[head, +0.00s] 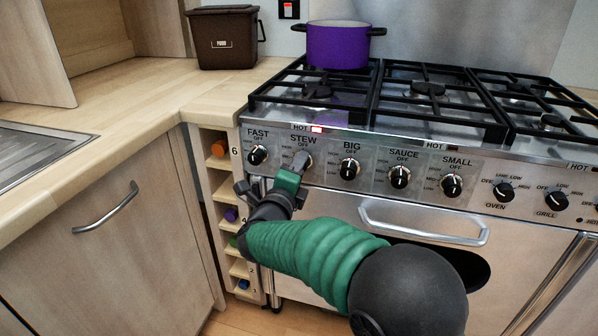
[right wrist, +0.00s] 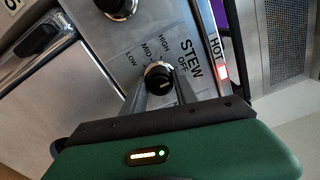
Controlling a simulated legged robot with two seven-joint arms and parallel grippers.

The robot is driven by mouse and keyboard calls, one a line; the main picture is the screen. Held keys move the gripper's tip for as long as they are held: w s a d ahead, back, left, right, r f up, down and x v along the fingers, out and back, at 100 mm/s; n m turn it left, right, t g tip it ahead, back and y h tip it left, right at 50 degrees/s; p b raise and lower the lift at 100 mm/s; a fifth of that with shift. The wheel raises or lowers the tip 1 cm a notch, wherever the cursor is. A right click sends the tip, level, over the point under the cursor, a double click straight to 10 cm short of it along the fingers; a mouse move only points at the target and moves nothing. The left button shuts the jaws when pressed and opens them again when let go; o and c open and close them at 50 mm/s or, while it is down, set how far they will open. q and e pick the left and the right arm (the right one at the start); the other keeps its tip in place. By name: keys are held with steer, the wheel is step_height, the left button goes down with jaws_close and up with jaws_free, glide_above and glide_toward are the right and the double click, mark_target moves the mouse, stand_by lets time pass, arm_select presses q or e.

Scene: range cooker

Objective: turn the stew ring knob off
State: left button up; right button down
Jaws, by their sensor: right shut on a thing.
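The stew ring knob (right wrist: 158,76) is black with a silver collar, on the steel control panel under the word STEW. My right gripper (head: 301,161) is at this knob, its fingers on either side and shut on it. In the right wrist view the two fingers (right wrist: 161,88) reach up around the knob from below. In the head view the fingers mostly hide the knob. I cannot tell exactly where its pointer stands. The red HOT light (head: 316,129) above the stew label is lit. My left gripper is not in view.
The FAST knob (head: 257,155) is close on the left and the BIG knob (head: 349,168) on the right. The oven door handle (head: 424,226) lies below. A purple pot (head: 338,46) stands on the back left of the hob. A wine rack (head: 222,190) stands left of the cooker.

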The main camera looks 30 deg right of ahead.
steer(key=shift+w+a, duration=0.1)
steer(key=c, duration=1.4)
jaws_free()
steer(key=o, duration=0.4)
steer(key=shift+w+f, duration=0.1)
steer(key=shift+o, duration=0.2)
steer(key=p+v, duration=0.5)
steer(key=v, duration=1.2)
